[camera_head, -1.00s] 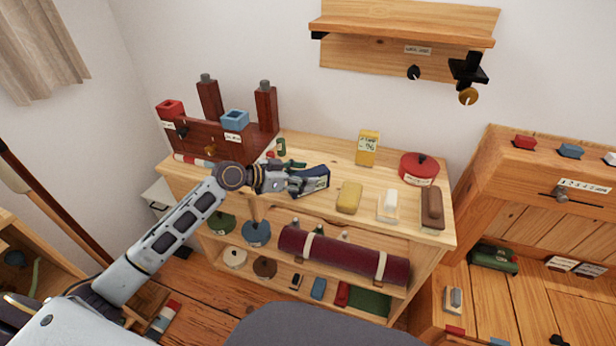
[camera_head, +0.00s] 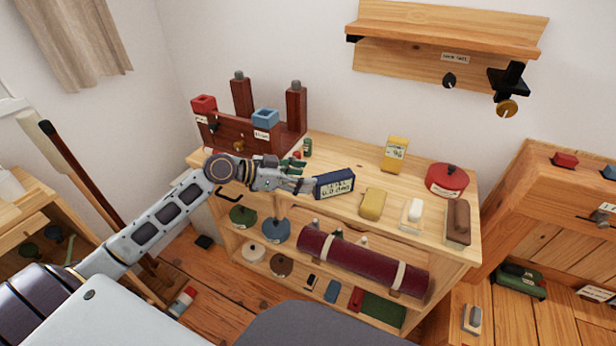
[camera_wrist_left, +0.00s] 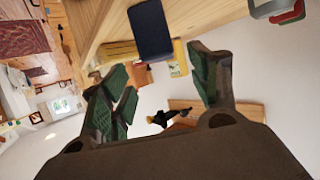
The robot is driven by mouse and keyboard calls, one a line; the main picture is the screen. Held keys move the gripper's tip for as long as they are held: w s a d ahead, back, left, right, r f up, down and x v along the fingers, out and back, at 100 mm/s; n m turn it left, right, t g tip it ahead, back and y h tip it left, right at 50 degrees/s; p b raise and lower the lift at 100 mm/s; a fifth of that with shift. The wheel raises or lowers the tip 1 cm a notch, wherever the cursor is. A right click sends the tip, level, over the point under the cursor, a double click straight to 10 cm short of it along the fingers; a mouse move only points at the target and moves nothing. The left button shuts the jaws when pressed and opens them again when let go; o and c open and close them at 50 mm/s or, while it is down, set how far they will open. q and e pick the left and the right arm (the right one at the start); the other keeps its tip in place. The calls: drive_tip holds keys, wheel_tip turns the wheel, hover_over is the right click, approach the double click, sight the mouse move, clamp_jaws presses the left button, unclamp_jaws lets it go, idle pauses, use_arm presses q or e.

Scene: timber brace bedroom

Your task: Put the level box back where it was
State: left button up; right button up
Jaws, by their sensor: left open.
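The level box (camera_head: 335,183), a dark blue box with a pale lettered label, stands on the top of the wooden cabinet (camera_head: 340,146), left of a yellow block. My left gripper (camera_head: 306,183) is just left of the box, open and apparently empty, at the height of the cabinet top. In the left wrist view the blue box (camera_wrist_left: 151,30) is ahead of the spread green-padded fingers (camera_wrist_left: 160,80), with a gap between. The box's far side is hidden. My right gripper is in neither view.
A yellow block (camera_head: 372,204), a white-topped block (camera_head: 412,212) and a brown block (camera_head: 458,221) line the front right of the top. A yellow carton (camera_head: 395,154) and red tin (camera_head: 447,180) stand behind. A dark red rack (camera_head: 236,133) is left, near my arm.

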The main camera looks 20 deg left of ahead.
use_arm(q)
drive_tip(key=shift+s+a+r, duration=0.2)
drive_tip(key=shift+s+a, duration=0.15)
idle(0.7)
